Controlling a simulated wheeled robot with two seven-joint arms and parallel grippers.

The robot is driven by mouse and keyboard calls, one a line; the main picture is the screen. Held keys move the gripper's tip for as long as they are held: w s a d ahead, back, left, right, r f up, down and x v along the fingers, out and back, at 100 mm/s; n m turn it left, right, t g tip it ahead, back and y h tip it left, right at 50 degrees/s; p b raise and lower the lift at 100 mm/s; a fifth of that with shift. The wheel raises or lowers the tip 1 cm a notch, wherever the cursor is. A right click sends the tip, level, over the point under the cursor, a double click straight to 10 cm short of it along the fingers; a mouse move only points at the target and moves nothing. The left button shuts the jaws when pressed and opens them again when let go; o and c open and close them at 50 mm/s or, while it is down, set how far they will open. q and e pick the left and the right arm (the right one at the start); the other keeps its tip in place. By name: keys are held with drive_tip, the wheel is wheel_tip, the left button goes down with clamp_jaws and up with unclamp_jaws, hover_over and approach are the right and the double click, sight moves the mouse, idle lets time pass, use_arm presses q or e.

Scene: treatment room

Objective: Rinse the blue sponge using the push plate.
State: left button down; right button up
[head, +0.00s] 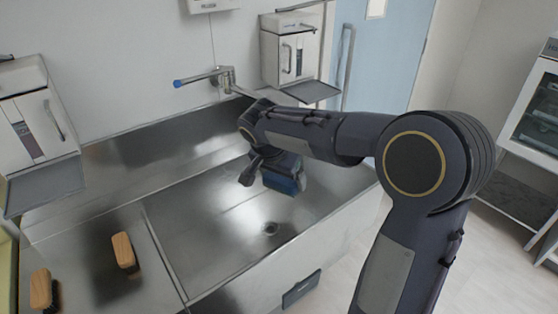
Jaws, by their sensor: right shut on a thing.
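The blue sponge (281,183) is in my right gripper (273,170), which is shut on it and holds it above the steel sink basin (215,225). The gripper partly hides the sponge. The tap (222,79), with a blue-tipped lever, is on the back wall behind my right arm. Its outlet is partly hidden by the arm, and I cannot see any water. A dark push plate (301,288) is low on the sink's front panel. My left gripper is not in view.
Two wooden brushes, one (124,251) nearer the basin and one (42,289) further left, are on the steel counter (85,235). Wall dispensers with trays are at left (38,125) and right (289,55). A drain (271,228) is in the basin floor. A cabinet (535,110) stands at right.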

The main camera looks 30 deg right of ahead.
drive_tip(key=shift+s+a+r+p, duration=0.25)
drive_tip(key=shift+s+a+r, duration=0.1)
drive_tip(key=shift+s+r, duration=0.35)
drive_tip(key=shift+s+a+r+p, duration=0.3)
drive_tip(key=shift+s+r, duration=0.35)
drive_tip(key=shift+s, duration=0.2)
drive_tip(key=shift+s+a+r+p, duration=0.25)
drive_tip(key=shift+s+a+r, duration=0.1)
drive_tip(key=shift+s+r, duration=0.35)
drive_tip(key=shift+f, duration=0.15)
